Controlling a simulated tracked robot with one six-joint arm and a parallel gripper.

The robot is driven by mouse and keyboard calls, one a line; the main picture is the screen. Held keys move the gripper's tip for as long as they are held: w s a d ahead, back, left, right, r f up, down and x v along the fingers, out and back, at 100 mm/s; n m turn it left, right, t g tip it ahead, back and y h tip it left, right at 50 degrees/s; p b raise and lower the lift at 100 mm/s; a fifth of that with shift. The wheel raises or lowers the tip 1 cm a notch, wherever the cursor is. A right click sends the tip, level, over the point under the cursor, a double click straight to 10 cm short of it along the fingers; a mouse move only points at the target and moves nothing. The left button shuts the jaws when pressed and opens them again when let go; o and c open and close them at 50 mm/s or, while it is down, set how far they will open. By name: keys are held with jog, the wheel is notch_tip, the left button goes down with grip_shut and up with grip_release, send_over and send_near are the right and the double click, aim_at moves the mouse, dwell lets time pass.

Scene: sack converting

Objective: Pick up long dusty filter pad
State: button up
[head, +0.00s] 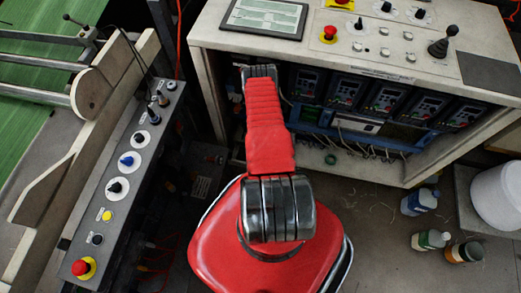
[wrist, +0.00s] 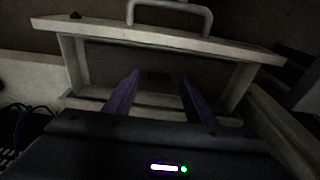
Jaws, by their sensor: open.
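My gripper (wrist: 159,78) shows in the wrist view with its two dark purple fingers apart and nothing visibly held between them. The fingers point into a pale rectangular frame (wrist: 75,66) with a dim recess (wrist: 110,62) behind it. A grey U-shaped handle (wrist: 170,8) stands on the frame's top plate. I cannot make out a long dusty filter pad for sure; the recess is too dark to tell what lies in it. In the head view my red arm reaches toward the cabinet, and my gripper is hidden there.
The pale control cabinet (head: 205,35) has several drive units (head: 385,100) below its top. A button console (head: 85,215) stands at left beside green material (head: 38,75). Bottles (head: 420,202) and a white bucket (head: 500,195) stand at right. Blue cables (wrist: 22,125) lie left of the frame.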

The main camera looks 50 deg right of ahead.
jog(key=shift+f, duration=0.1)
dwell(0.5)
jog(key=c, duration=1.2)
jog(key=shift+o, duration=0.2)
jog(key=shift+a+r, duration=0.15)
jog(key=shift+r, duration=0.3)
notch_tip(320, 180, up, 6)
jog(key=s+a, duration=0.4)
jog(key=a, duration=0.5)
jog(key=s+a, duration=0.4)
jog(key=a, duration=0.5)
